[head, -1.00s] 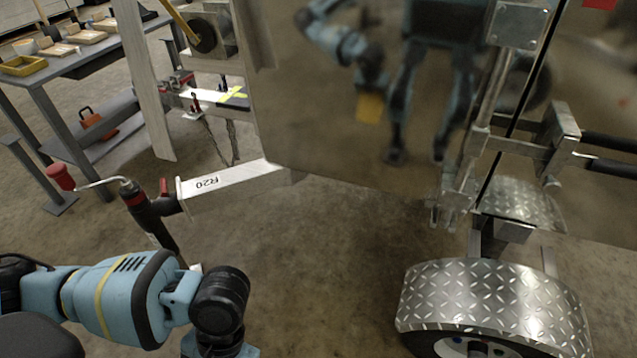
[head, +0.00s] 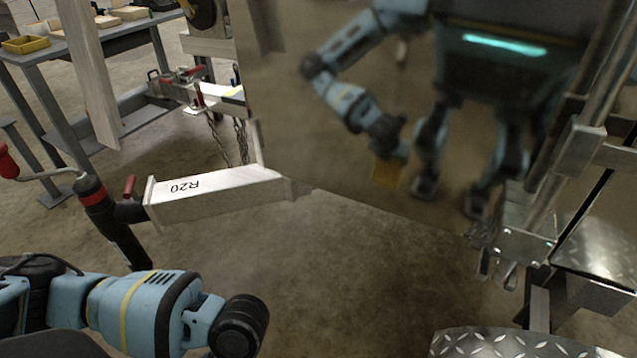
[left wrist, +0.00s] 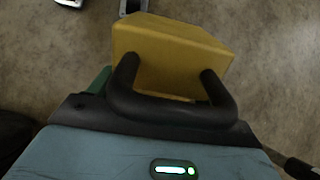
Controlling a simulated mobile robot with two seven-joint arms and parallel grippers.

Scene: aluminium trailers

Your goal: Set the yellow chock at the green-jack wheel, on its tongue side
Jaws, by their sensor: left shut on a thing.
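The yellow chock (left wrist: 172,42) is held in my left gripper (left wrist: 168,82) in the left wrist view. My right gripper is not in view.
The trailer's shiny side panel (head: 340,120) stands close in front and reflects me with a yellow thing. Metal brackets (head: 520,240) hang at its right. A grey workbench (head: 90,40) is at the back left. The floor (head: 340,280) between tongue and fender is clear.

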